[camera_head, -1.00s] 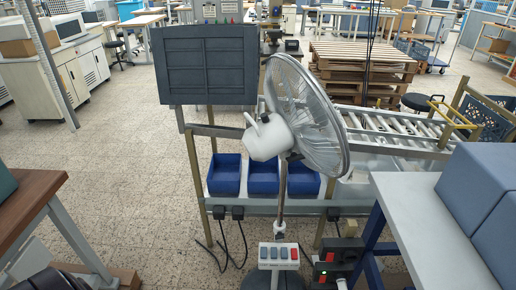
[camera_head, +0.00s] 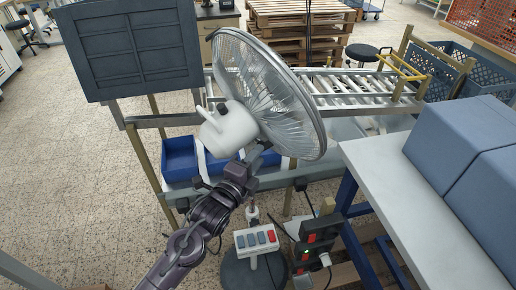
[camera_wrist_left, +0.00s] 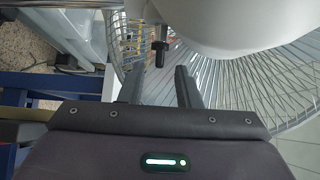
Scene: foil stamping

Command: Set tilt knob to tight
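A pedestal fan with a wire cage (camera_head: 283,98) and a white motor housing (camera_head: 228,128) stands in front of me, its head tilted. My left gripper (camera_head: 246,160) is just below the housing in the head view. In the left wrist view, a dark tilt knob (camera_wrist_left: 159,53) on a short stem hangs under the white housing (camera_wrist_left: 205,22). The two dark fingers of my left gripper (camera_wrist_left: 158,84) are apart, with the knob beyond and roughly between their tips. Nothing is between the fingers. The tilt joint is mostly hidden in the head view. My right gripper is not in view.
Blue bins (camera_head: 181,158) sit on a rack behind. A light-topped table (camera_head: 420,215) with blue boxes (camera_head: 465,150) is on the right. Open floor (camera_head: 70,190) lies to the left.

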